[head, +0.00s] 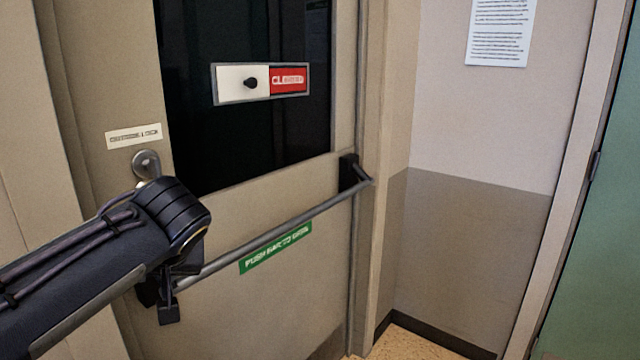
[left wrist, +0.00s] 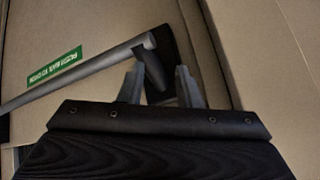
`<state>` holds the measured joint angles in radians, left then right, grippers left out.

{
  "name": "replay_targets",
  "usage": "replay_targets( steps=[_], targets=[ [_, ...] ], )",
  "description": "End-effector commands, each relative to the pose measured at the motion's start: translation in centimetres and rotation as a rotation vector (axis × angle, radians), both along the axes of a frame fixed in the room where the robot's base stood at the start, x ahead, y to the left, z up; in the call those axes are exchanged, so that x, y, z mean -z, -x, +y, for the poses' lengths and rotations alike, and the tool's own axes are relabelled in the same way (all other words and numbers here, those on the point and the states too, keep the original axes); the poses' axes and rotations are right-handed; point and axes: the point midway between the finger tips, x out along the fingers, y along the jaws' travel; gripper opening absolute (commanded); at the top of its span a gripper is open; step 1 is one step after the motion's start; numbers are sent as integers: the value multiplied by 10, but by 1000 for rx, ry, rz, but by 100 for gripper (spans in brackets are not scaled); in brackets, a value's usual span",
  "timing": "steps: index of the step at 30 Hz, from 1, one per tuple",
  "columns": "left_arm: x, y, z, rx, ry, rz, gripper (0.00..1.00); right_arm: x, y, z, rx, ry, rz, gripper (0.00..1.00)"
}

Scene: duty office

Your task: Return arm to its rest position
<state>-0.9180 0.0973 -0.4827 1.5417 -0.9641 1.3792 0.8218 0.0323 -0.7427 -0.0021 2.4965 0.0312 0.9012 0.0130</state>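My left arm comes in from the left in the head view. Its gripper (head: 168,312) is at the left end of the door's push bar (head: 275,235). In the left wrist view the two grey fingers (left wrist: 158,72) are apart, so the gripper is open. The bar's black end bracket (left wrist: 152,72) shows in the gap between them; I cannot tell whether it lies between the fingers or just beyond. The bar (left wrist: 75,74) runs off to the left there. In the head view my arm hides part of the bar's left end. My right gripper is not in view.
The beige door (head: 250,300) looks shut. It has a dark window (head: 240,150), a sliding sign (head: 288,80) showing red, a round lock (head: 146,163) and a green label (head: 276,248). A wall with a paper notice (head: 498,32) and a green door (head: 595,260) stand at right.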

Motion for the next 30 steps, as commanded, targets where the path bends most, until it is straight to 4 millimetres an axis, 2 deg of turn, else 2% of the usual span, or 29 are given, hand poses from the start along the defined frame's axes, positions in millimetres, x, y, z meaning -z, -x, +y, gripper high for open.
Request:
replay_targets(
  steps=[1, 4, 6, 9, 12, 15, 21, 24, 30],
  targets=[
    [34, 23, 19, 49, 97, 82, 31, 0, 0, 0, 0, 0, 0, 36],
    [87, 75, 23, 184, 284, 184, 31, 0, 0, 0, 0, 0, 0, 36],
    [111, 110, 15, 265, 388, 205, 31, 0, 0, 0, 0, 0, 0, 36],
    [135, 149, 1, 342, 492, 198, 31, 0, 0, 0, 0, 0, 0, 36],
    [151, 179, -14, 390, 559, 172, 31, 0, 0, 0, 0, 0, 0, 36],
    [166, 202, -28, 419, 604, 139, 31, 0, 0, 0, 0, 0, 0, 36],
    [195, 234, -53, 437, 650, 66, 31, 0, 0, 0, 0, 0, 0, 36],
    [221, 231, -53, 439, 657, 72, 31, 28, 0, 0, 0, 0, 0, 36],
    [251, 231, -52, 422, 672, 72, 31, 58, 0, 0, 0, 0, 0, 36]
  ],
)
